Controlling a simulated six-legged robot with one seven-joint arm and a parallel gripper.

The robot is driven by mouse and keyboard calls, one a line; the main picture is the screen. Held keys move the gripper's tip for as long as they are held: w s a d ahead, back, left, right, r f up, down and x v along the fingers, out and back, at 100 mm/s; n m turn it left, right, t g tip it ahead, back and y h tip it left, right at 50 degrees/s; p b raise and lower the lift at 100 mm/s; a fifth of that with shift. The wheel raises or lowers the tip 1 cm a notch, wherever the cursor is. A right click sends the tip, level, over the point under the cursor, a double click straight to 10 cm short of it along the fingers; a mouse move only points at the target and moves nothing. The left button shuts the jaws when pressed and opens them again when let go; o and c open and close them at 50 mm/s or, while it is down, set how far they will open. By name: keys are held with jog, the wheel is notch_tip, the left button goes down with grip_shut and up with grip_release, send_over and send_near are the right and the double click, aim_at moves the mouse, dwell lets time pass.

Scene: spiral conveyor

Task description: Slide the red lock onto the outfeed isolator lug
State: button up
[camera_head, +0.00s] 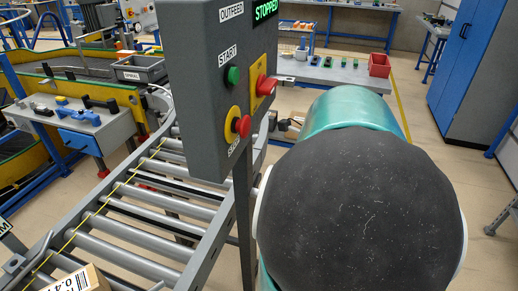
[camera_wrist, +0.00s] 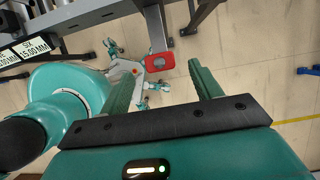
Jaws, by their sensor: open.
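In the wrist view my gripper (camera_wrist: 166,68) is open, with a green finger at each side. In the head view the isolator's red handle (camera_head: 264,87) sits on a yellow plate on the grey control box (camera_head: 205,120). A small grey lug (camera_head: 286,79) sticks out beside it. My arm hides my gripper there.
The control box has a green START button (camera_head: 233,75), a red STOP button (camera_head: 242,126) and a display reading STOPPED. A roller conveyor (camera_head: 150,215) runs at left. A red bin (camera_head: 379,65) stands on the back bench. A blue cabinet (camera_head: 480,65) stands at right.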

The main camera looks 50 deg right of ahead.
jog(key=x, duration=0.7)
jog(key=c, duration=1)
jog(key=o, duration=1)
jog(key=shift+w, duration=0.1)
jog(key=v, duration=1.3)
jog(key=shift+s+r, duration=0.25)
jog(key=shift+r, duration=0.05)
